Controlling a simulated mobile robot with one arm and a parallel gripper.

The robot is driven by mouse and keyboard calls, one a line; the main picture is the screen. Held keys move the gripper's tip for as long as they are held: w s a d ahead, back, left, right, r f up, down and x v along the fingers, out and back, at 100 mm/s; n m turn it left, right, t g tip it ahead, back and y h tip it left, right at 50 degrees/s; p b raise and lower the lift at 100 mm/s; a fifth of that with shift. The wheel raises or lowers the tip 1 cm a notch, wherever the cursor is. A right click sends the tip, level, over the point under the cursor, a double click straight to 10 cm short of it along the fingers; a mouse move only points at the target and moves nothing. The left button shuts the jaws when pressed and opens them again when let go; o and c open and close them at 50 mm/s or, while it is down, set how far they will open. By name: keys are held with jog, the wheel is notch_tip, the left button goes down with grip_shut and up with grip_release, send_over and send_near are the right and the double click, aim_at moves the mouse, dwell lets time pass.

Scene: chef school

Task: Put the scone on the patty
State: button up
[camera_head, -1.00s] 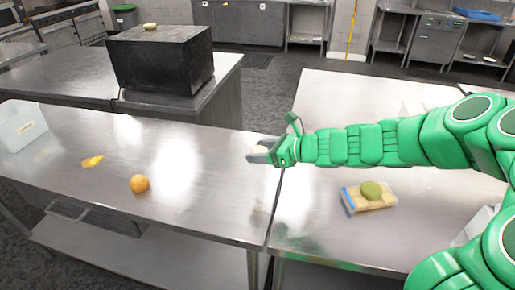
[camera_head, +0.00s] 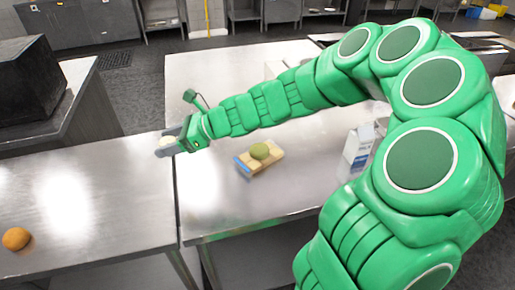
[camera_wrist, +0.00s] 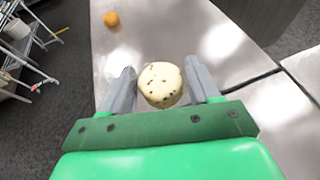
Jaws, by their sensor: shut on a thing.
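My gripper (camera_head: 166,148) is shut on a pale, round scone with dark specks (camera_wrist: 160,84). In the wrist view the scone sits between the two grey fingers (camera_wrist: 160,68). In the head view the fingers mostly hide it. The gripper is held above the steel counters, near the seam between them. No patty can be made out with certainty. A green oval thing (camera_head: 260,151) lies on a flat pale-yellow pack with a blue edge (camera_head: 243,167) on the right counter, to the right of the gripper; I cannot tell what it is.
An orange (camera_head: 16,238) lies on the left counter (camera_head: 110,215) and also shows in the wrist view (camera_wrist: 111,18). A white and blue carton (camera_head: 357,148) stands on the right counter beyond the pack. A black box (camera_head: 35,80) stands at the far left.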

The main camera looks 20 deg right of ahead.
jog(key=s+d+r, duration=0.1)
jog(key=s+d, duration=0.2)
jog(key=d, duration=0.5)
jog(key=s+d+r+m+t, duration=0.1)
jog(key=s+d, duration=0.3)
jog(key=d, duration=0.4)
jog(key=s+d+r, duration=0.2)
jog(key=s+d, duration=0.1)
jog(key=d, duration=0.5)
send_over(261, 148)
jog(key=s, duration=0.1)
jog(key=shift+h, duration=0.4)
jog(key=f, duration=0.9)
jog(key=shift+s+a, duration=0.15)
jog(key=shift+s, duration=0.05)
jog(key=shift+w+f, duration=0.65)
jog(key=shift+f, duration=1.6)
jog(key=shift+f, duration=0.2)
jog(key=o, duration=1.1)
jog(key=shift+c, duration=0.2)
jog(key=shift+r, duration=0.1)
